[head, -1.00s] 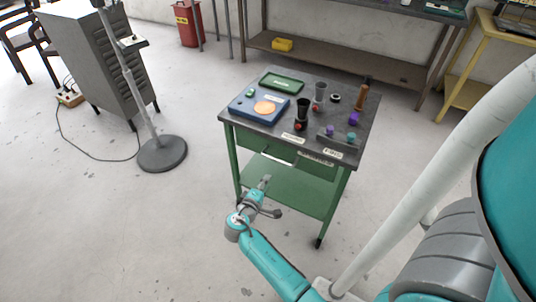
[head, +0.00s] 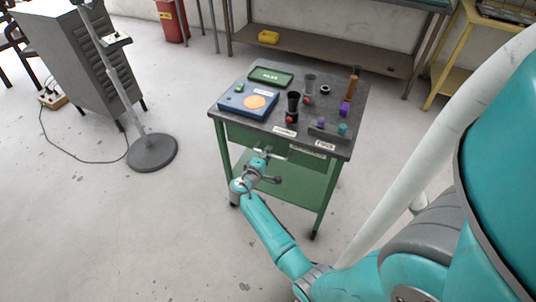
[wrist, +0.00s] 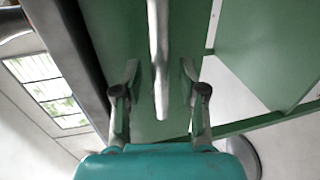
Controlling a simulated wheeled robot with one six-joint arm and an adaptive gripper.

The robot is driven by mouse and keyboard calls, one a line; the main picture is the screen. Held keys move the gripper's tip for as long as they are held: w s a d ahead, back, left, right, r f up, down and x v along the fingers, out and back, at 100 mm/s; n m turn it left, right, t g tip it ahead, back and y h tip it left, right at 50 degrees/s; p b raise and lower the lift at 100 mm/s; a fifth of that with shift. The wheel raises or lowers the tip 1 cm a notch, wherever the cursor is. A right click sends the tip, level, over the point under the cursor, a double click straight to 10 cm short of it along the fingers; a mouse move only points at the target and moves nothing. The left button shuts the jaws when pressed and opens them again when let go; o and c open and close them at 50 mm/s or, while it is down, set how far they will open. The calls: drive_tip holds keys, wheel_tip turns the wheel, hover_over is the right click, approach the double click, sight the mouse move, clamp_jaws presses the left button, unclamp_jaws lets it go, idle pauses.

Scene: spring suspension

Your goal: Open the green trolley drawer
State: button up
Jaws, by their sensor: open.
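The green trolley (head: 222,155) has a dark grey top (head: 235,115) and stands in front of me. Its green drawer front (head: 240,134) sits just under the top and looks shut, flush with the frame. A pale bar handle (wrist: 158,55) runs across the drawer front in the wrist view. My gripper (wrist: 159,78) is open, with one finger on each side of the handle, gaps showing on both sides. In the head view my gripper (head: 264,154) is at the drawer front and hides part of it.
A blue box (head: 245,103), a green tray (head: 270,77), dark cups (head: 293,103) and several small items stand on the trolley top. A lower green shelf (head: 288,192) is beneath. A stand with a round base (head: 152,153) is to the left. The floor between is clear.

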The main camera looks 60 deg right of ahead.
drive_tip(key=shift+d+f, duration=0.1)
drive_tip(key=shift+d, duration=0.15)
clamp_jaws()
drive_tip(key=f+v, duration=0.2)
drive_tip(key=v, duration=0.9)
drive_tip(key=a+f+v, duration=0.1)
drive_tip(key=f+v, duration=0.1)
drive_tip(key=v, duration=1)
drive_tip(key=shift+s+f, duration=0.25)
drive_tip(key=shift+f, duration=0.15)
unclamp_jaws()
